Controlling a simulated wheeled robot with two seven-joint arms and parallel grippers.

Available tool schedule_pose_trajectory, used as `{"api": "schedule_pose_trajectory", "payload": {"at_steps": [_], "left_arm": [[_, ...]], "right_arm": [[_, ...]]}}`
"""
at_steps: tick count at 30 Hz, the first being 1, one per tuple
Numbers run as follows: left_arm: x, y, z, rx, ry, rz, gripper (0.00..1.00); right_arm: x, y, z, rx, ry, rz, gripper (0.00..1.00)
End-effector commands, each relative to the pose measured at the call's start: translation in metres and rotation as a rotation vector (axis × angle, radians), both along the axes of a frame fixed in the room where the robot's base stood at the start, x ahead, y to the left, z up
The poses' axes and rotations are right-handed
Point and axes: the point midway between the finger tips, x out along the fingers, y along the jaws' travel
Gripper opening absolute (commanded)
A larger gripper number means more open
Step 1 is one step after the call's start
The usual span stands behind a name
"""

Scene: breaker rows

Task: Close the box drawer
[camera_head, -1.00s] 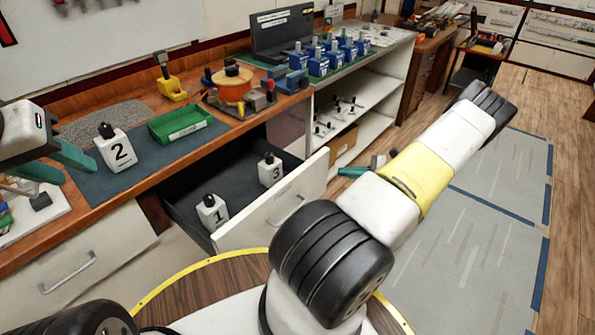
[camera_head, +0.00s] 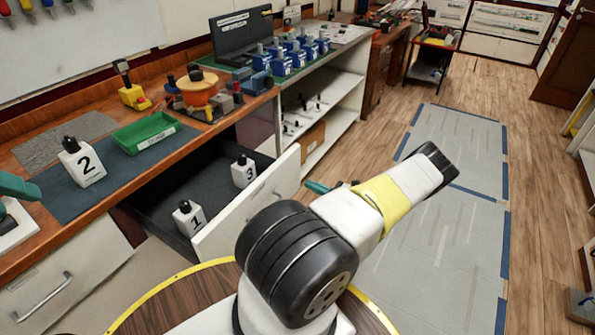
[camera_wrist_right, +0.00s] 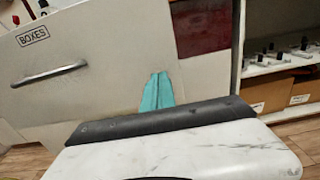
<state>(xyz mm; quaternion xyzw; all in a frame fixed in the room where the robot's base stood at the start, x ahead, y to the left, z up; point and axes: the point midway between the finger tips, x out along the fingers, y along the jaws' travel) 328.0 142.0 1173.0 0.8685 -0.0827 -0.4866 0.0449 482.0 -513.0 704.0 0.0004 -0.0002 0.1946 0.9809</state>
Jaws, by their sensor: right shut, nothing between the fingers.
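The box drawer (camera_head: 284,177) stands pulled out below the wooden bench, its white front facing my body. In the right wrist view the drawer front (camera_wrist_right: 110,55) shows a BOXES label and a metal handle (camera_wrist_right: 48,74). My right gripper (camera_head: 318,187) is near the right end of the drawer front, mostly hidden by my arm. In the wrist view its teal fingers (camera_wrist_right: 157,92) are together and empty, over the front's lower right; contact is unclear. A teal part of my left gripper (camera_head: 17,187) shows at the left edge.
A closed drawer with a handle (camera_head: 42,297) is at the lower left. Open shelves (camera_head: 335,98) stand right of the drawer. The floor (camera_head: 450,190) farther right is clear.

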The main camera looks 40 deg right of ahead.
Motion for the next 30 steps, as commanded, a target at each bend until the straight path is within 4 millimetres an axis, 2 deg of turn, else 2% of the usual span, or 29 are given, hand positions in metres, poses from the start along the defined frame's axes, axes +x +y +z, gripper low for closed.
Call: {"api": "schedule_pose_trajectory", "payload": {"at_steps": [3,9,30], "left_arm": [[0.000,0.000,0.000,0.000,0.000,0.000,0.36],[0.000,0.000,0.000,0.000,0.000,0.000,0.36],[0.000,0.000,0.000,0.000,0.000,0.000,0.36]], "right_arm": [[0.019,0.009,0.000,0.000,-0.001,0.002,0.00],[0.036,0.015,0.000,0.000,0.001,0.001,0.00],[0.040,0.017,0.000,-0.001,0.000,0.001,0.00]]}}
